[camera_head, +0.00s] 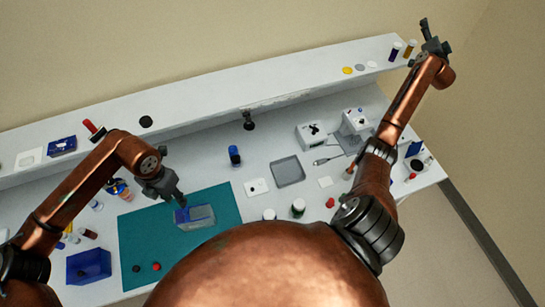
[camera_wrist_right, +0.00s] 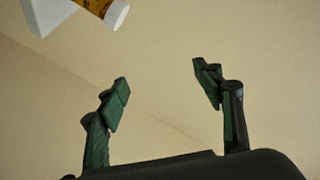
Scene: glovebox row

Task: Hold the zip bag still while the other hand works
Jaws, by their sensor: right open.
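The zip bag (camera_head: 199,217) is a clear, pale pouch with a blue band on its left end. It lies on the teal mat (camera_head: 140,245). My left gripper (camera_head: 182,203) points down at the bag's upper left end, by the blue band. Its fingertips look close to or touching the bag, but the gap between them is too small to judge. My right gripper (camera_head: 431,37) is raised above the shelf's right end, far from the bag. The right wrist view shows this gripper (camera_wrist_right: 165,88) open and empty against the wall.
A raised shelf (camera_head: 200,98) runs along the back. An amber vial (camera_head: 410,48) stands near my right gripper. A blue bin (camera_head: 88,267) is left of the mat. A grey tray (camera_head: 287,171) and small bottles are to its right.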

